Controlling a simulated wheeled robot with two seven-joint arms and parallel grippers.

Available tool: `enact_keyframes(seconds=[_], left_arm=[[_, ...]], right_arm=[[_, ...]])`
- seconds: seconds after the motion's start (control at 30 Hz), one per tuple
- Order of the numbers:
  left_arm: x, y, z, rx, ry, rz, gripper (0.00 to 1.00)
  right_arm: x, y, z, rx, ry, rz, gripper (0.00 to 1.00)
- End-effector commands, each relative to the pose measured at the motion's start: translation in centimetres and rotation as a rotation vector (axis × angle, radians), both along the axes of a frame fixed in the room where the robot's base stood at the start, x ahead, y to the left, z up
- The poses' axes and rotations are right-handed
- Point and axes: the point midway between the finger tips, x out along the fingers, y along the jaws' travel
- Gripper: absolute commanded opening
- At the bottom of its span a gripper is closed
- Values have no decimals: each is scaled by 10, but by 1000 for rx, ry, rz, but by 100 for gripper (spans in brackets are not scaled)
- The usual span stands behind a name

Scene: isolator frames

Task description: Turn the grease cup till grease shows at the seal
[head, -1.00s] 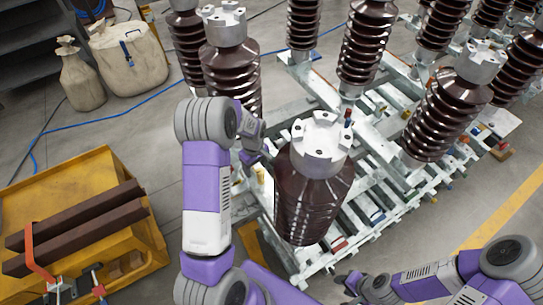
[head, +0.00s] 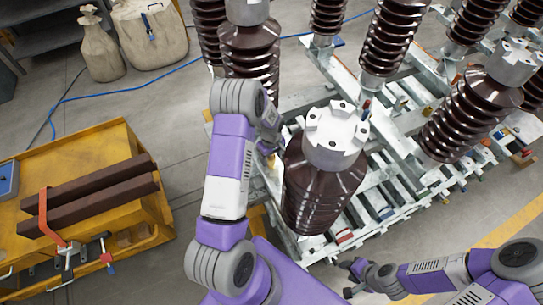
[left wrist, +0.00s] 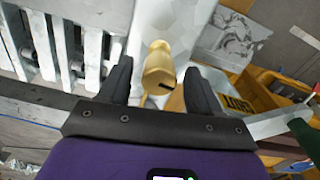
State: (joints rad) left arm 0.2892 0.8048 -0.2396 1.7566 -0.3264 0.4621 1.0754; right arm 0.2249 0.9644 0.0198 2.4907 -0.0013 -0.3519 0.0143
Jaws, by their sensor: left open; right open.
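A brass-coloured grease cup (left wrist: 157,55) with a rounded knob end and a dark slot shows in the left wrist view. My left gripper (left wrist: 157,74) is open, with one dark finger on each side of the cup; gaps show, and I cannot tell whether either finger touches it. In the head view my left wrist reaches down behind the near brown insulator (head: 318,195), and its fingers are hidden. The cup cannot be made out there. I see no grease or seal clearly. My right gripper (head: 346,278) is open and empty at the bottom, low in front of the frames.
Several ribbed insulators stand on galvanised frames (head: 372,205) close around my left arm. A yellow cart (head: 95,150) with brown bars and clamps stands at left. Floor between cart and frames is clear.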

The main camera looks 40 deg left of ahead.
Motion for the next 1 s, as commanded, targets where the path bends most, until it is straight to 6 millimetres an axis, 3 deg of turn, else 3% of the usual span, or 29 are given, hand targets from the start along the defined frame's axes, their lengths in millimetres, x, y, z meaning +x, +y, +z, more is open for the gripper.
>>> enact_keyframes(seconds=[0.1, 0.47, 0.77, 1.0], left_arm=[[0, 0, 0, 0, 0, -1, 61], [0, 0, 0, 0, 0, -1, 8], [0, 0, 0, 0, -1, -44, 8], [1, -1, -1, 0, -1, -187, 8]], right_arm=[[0, 0, 0, 0, 0, 0, 43], [0, 0, 0, 0, 0, 0, 43], [0, 0, -3, 0, 0, 0, 43], [0, 0, -11, 0, 0, 0, 43]])
